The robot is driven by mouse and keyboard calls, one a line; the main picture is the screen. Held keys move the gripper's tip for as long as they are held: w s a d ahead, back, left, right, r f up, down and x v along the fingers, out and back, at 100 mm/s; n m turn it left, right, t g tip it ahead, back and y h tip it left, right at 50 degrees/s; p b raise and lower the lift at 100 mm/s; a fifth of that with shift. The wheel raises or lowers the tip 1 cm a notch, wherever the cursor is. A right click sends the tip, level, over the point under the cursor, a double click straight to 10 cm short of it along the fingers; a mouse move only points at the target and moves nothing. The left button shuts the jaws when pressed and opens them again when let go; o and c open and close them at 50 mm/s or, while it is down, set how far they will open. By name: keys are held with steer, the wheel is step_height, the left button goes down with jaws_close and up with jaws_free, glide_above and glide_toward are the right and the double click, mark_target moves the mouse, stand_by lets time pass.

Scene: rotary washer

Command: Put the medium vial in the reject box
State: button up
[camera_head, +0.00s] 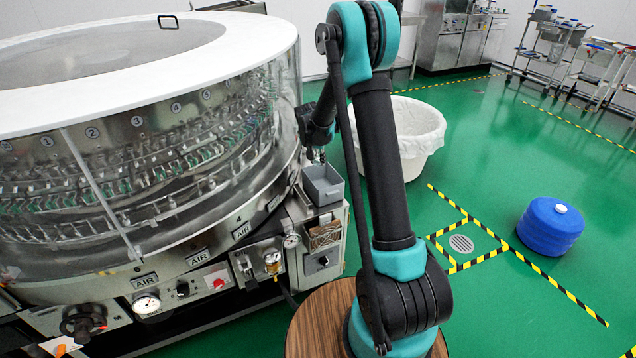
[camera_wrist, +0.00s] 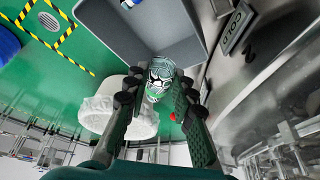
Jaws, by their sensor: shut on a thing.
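My gripper (camera_wrist: 156,92) is shut on a clear vial (camera_wrist: 158,72), held between the two fingertips in the wrist view. I cannot judge the vial's size from this view. A grey open box (camera_head: 323,186) sits on the ledge of the washer in the head view. It also shows in the wrist view (camera_wrist: 185,52), just beyond the vial. In the head view my gripper (camera_head: 316,155) is just above the box's far edge.
The round washer (camera_head: 120,255) with its glass wall stands left of the box. A white lined bin (camera_head: 412,128) stands behind my arm. A blue container (camera_head: 551,226) stands on the green floor at right. The floor between is mostly clear.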

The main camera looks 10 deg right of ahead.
glide_toward(318, 187)
steer(key=x, duration=0.5)
steer(key=shift+w+d, duration=0.2)
steer(key=shift+w, duration=0.05)
steer(key=shift+f, duration=0.6)
steer(key=o, duration=0.5)
steer(key=shift+r, duration=0.15)
stand_by(0.4)
steer(key=shift+r, duration=6.4)
